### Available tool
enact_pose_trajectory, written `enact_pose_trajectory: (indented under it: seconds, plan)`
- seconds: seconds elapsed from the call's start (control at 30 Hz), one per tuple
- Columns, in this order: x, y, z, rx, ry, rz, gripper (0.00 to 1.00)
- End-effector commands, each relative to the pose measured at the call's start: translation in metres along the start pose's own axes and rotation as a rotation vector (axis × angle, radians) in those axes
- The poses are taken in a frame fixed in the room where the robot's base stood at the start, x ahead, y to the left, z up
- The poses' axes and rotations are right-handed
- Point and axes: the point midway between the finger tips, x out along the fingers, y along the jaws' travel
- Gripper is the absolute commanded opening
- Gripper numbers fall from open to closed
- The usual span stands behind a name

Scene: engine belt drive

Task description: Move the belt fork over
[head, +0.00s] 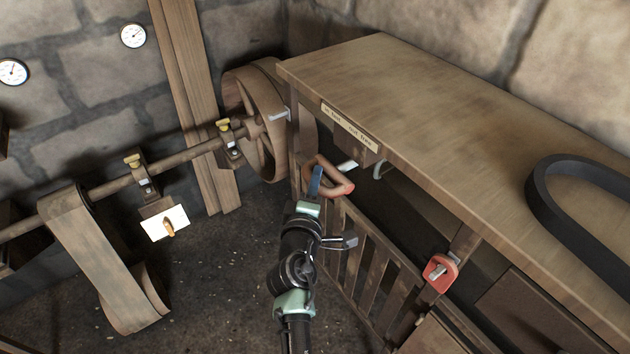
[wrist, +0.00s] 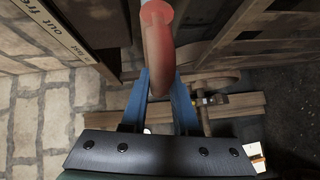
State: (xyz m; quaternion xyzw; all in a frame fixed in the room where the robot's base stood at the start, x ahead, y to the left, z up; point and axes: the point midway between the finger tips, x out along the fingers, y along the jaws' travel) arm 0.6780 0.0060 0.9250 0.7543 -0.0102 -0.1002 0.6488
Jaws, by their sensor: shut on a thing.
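The belt fork's handle (head: 338,184) is a red-orange curved grip under the front edge of the wooden bench, just below a lettered plate (head: 350,127). My gripper (head: 318,172) has blue fingers and is shut on this handle. In the wrist view the red handle (wrist: 159,48) runs down between the two blue fingers (wrist: 160,82). A small grey metal arm (head: 280,116) sticks out beside the wooden pulley (head: 256,125); I cannot tell whether it joins the handle. The lower end of the handle is partly hidden by my gripper.
The wooden bench (head: 400,85) stands close on the right, with a black belt (head: 548,195) on top. A slatted guard (head: 365,255) and a red latch (head: 440,272) are below. A shaft (head: 115,184) with a belted drum runs left. Open floor lies left of my arm.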

Motion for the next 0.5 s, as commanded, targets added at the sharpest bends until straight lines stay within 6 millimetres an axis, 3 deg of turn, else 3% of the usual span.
enact_pose_trajectory:
  seconds: [0.33, 0.5]
  plan:
    - [-0.003, -0.003, -0.003, -0.001, 0.001, -0.001, 0.00]
    - [-0.025, -0.013, -0.029, -0.003, 0.009, -0.002, 0.00]
